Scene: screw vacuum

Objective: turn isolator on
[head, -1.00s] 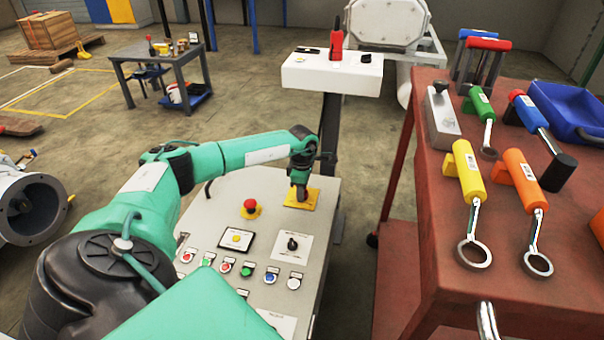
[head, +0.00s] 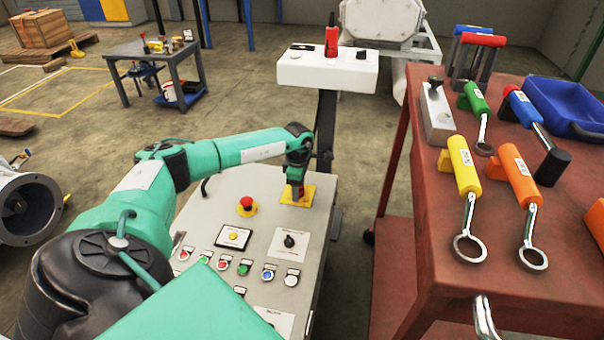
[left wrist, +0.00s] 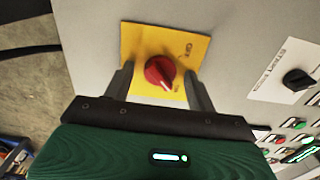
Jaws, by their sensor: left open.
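The isolator is a red rotary knob (left wrist: 160,72) on a yellow plate (left wrist: 185,45) at the far right of the grey control panel. In the left wrist view the knob has a pale pointer mark directed toward the lower right of the plate. My left gripper (left wrist: 158,85) is open, with one finger on each side of the knob; I cannot tell whether they touch it. In the head view my left gripper (head: 297,188) is over the yellow plate (head: 308,193) and mostly hides the knob. My right gripper is not in view.
The grey panel (head: 210,215) also carries a red emergency button (head: 247,203), a black selector (head: 289,241) and several coloured push buttons. A red tool table (head: 450,220) with several tools stands on the right. A white console (head: 325,75) stands behind the panel.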

